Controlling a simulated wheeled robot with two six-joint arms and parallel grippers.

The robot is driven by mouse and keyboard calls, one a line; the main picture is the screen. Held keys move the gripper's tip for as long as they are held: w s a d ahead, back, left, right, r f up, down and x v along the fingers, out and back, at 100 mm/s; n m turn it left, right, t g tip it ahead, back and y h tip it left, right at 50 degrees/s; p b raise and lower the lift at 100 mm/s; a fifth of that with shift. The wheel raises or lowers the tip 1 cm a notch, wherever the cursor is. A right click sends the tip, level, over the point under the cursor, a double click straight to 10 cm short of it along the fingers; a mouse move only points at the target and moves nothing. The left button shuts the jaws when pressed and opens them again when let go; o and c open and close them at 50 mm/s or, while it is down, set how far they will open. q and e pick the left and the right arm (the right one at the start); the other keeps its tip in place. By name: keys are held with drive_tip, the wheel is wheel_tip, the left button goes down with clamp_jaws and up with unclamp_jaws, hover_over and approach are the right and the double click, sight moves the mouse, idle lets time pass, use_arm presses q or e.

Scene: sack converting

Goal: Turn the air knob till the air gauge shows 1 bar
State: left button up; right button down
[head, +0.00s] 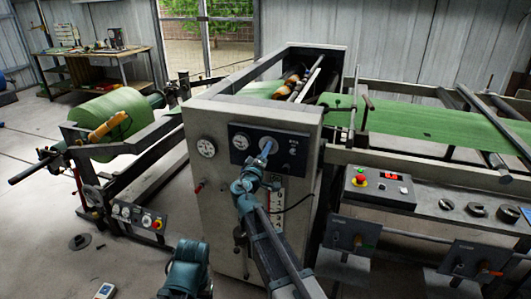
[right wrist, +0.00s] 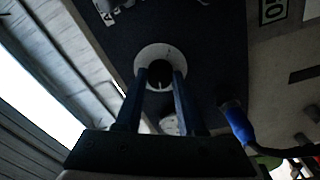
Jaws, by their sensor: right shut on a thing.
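The air knob (right wrist: 157,76) is a dark round knob on a white disc in the right wrist view. My right gripper (head: 270,146) reaches the dark panel (head: 290,152) on the grey machine cabinet. Its two blue fingers (right wrist: 160,78) are shut on the knob, one on each side. In the head view the gripper hides the knob. A round white gauge (head: 240,142) sits on the panel just left of the gripper, and another white gauge (head: 206,147) is on the bare cabinet face. I cannot read their needles. My left gripper is not in view.
A control box (head: 380,187) with a red button stands right of the cabinet. A green roll (head: 113,122) on a frame stands to the left. A red-tipped valve (head: 199,186) sticks out below the gauges.

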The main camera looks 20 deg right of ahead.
drive_tip(key=shift+m, duration=0.6)
drive_tip(key=c, duration=0.5)
unclamp_jaws()
drive_tip(key=b+v, duration=0.1)
drive_tip(key=v, duration=1.3)
drive_tip(key=shift+w+f, duration=0.1)
